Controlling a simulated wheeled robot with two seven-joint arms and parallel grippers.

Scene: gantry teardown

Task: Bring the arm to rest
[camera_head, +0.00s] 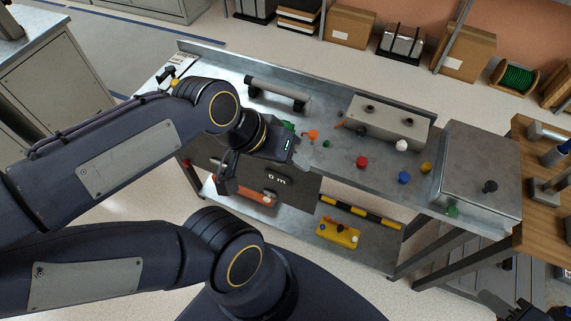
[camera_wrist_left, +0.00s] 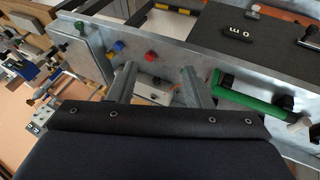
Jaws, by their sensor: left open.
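My left arm (camera_head: 110,158) reaches in from the left, with its wrist bent down over the steel bench (camera_head: 335,92). My left gripper (camera_head: 303,165) is at the bench's near edge, above the dark panel marked "0 m" (camera_head: 300,196). In the left wrist view my left gripper (camera_wrist_left: 158,80) has its two grey fingers apart, with nothing held between them. A second dark arm link of mine (camera_head: 100,268) crosses the lower left.
The bench carries a grey box (camera_head: 385,125), a red knob (camera_head: 362,161), a blue knob (camera_head: 404,178) and a raised steel housing (camera_head: 475,170). A green bar (camera_wrist_left: 245,102) shows close to the fingers. A yellow box (camera_head: 338,233) lies on the lower shelf. A wooden table stands right.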

